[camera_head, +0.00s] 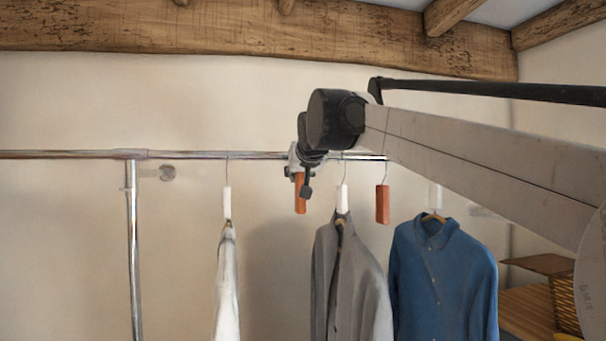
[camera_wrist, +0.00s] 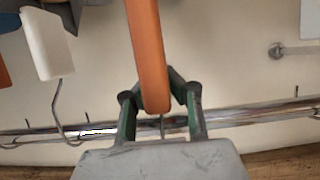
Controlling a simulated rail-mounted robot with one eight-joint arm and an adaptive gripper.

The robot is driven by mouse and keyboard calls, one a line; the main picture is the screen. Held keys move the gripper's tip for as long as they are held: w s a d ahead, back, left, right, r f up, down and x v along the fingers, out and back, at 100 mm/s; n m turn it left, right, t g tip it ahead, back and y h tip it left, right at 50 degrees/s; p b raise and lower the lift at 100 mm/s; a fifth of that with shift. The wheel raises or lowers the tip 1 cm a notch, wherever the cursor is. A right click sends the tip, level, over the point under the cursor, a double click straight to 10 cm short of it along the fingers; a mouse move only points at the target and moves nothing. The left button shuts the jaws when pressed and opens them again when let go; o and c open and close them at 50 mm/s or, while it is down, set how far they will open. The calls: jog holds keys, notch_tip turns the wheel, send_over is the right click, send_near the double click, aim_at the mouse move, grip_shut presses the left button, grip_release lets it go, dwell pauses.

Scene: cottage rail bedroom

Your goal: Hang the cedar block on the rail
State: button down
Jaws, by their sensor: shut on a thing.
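An orange-brown cedar block (camera_head: 300,194) hangs upright below my gripper (camera_head: 303,170) in the head view, just under the level of the chrome rail (camera_head: 210,155). The wrist view shows the block (camera_wrist: 148,50) lengthwise between the two fingers of my gripper (camera_wrist: 158,98), which is shut on it. A thin bit of metal, likely its hook (camera_wrist: 162,126), shows at the block's rail-side end, close to the rail (camera_wrist: 255,114). Whether the hook rests over the rail cannot be told. A second reddish block (camera_head: 382,204) hangs from a hook to the right.
A white garment (camera_head: 227,285), a grey jacket (camera_head: 348,280) and a blue shirt (camera_head: 443,275) hang below white holders. The rail is clear between the upright post (camera_head: 134,240) and the white garment. A wooden beam (camera_head: 250,28) crosses above.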

aim_at(303, 180)
jog(key=shift+w+a+p, duration=0.2)
jog(key=shift+w+p, duration=0.1)
jog(key=shift+w, duration=0.35)
jog(key=shift+w+a+p, duration=0.15)
jog(key=shift+w+p, duration=0.15)
jog(key=shift+w, duration=0.3)
jog(key=shift+w+f, duration=0.15)
jog(key=shift+f+b, duration=1)
jog(key=shift+f, duration=0.75)
jog(key=shift+f, duration=0.25)
jog(key=c, duration=1.8)
grip_release()
jog(key=v, duration=1.2)
jog(key=shift+d, duration=0.1)
